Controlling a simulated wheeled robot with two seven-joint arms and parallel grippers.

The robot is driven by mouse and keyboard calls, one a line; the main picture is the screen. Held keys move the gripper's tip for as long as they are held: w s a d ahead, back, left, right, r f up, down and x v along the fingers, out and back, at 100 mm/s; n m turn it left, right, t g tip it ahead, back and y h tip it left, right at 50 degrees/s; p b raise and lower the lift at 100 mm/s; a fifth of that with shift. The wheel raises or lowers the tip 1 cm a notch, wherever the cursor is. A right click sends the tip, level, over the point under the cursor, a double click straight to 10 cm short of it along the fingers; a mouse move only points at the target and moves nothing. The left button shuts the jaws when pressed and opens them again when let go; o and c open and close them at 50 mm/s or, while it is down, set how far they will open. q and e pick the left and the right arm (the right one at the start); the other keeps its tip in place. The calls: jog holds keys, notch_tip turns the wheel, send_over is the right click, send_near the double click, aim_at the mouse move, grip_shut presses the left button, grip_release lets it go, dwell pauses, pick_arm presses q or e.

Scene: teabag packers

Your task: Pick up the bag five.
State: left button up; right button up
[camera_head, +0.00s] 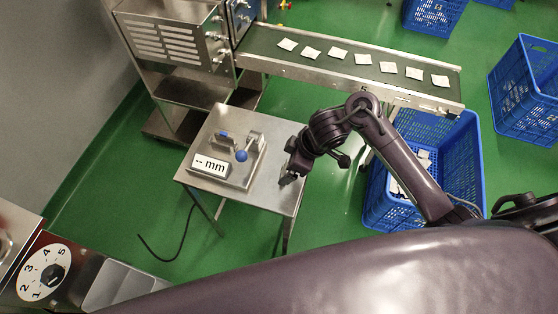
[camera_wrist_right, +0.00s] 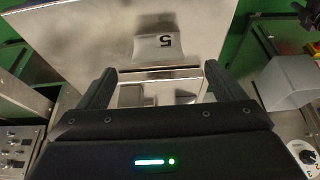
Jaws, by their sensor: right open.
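A pale, shiny bag marked 5 (camera_wrist_right: 150,48) lies on the steel table top (camera_wrist_right: 85,40) in the right wrist view, just beyond the fingertips and between their lines. My right gripper (camera_wrist_right: 158,82) is open, its two dark fingers apart, with the bag apart from both. In the head view the right gripper (camera_head: 291,170) is at the right edge of the small steel table (camera_head: 262,195). No bag can be made out there; the gripper may hide it. My left gripper is not in view.
A gauge with a "-- mm" display (camera_head: 210,166) and a blue knob stands on the table's left part. A conveyor (camera_head: 300,63) with several white bags runs behind. Blue crates (camera_head: 465,165) stand at right. A numbered dial (camera_head: 45,272) is at lower left.

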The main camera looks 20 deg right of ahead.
aim_at(283, 170)
jog(key=x, duration=0.2)
jog(key=b+x, duration=0.1)
jog(key=x, duration=0.1)
jog(key=shift+s+d, duration=0.1)
jog(key=shift+s, duration=0.15)
jog(key=x, duration=0.1)
jog(key=b+x, duration=0.1)
jog(key=shift+w+f, duration=0.45)
jog(key=shift+f, duration=0.15)
jog(key=c, duration=0.9)
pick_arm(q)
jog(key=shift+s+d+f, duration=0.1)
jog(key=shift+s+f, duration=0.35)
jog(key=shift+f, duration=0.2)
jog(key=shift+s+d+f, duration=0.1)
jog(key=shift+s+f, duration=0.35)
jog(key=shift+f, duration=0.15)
pick_arm(e)
jog(key=shift+c, duration=0.8)
jog(key=shift+r, duration=0.1)
